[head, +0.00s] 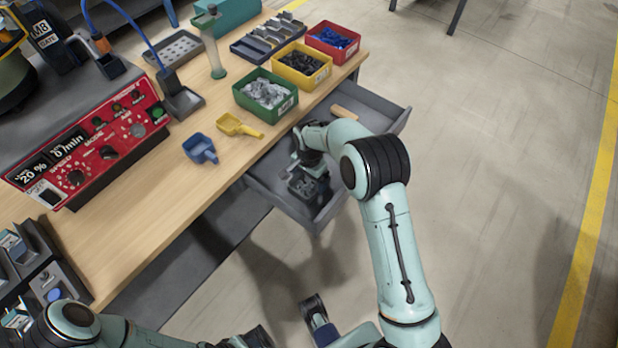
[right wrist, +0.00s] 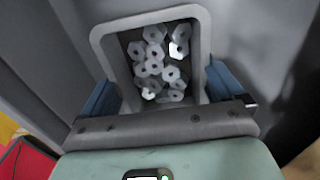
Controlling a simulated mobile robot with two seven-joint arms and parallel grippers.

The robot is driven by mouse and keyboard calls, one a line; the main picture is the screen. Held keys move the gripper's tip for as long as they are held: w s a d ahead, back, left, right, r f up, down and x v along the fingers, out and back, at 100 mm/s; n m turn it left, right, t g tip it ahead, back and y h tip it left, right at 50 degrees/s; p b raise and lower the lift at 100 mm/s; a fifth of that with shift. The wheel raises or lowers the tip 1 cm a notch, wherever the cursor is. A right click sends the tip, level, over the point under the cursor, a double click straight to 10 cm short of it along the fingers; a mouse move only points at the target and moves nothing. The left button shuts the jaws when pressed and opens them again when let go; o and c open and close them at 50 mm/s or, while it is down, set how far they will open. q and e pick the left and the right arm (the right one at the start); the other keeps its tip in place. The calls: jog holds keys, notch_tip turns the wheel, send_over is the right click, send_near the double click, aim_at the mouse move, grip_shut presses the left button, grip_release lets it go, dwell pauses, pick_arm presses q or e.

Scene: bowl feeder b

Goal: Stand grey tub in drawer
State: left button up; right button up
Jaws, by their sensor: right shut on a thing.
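The grey tub (right wrist: 148,19) shows in the right wrist view. It is an open box holding several pale hexagonal nuts (right wrist: 155,65). My right gripper (right wrist: 160,84) has a blue finger on each side of it and is shut on it. In the head view my right gripper (head: 308,180) reaches down into the open drawer (head: 270,186), at its near part. The arm and gripper mostly hide the tub there, and I cannot tell if it touches the drawer floor. My left gripper (head: 290,325) is at the bottom edge, partly cut off, away from the drawer.
A wooden piece (head: 343,112) lies at the drawer's far end. On the table stand green (head: 262,105), yellow (head: 300,78) and red (head: 333,47) bins. A yellow scoop (head: 236,126) and a blue scoop (head: 199,148) lie near the drawer. A red control panel (head: 88,148) is at left.

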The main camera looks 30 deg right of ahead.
aim_at(309, 185)
jog(key=shift+f, duration=0.15)
jog(key=o, duration=0.8)
notch_tip(309, 185, up, 12)
jog(key=shift+r+p, duration=0.15)
jog(key=shift+p, duration=0.65)
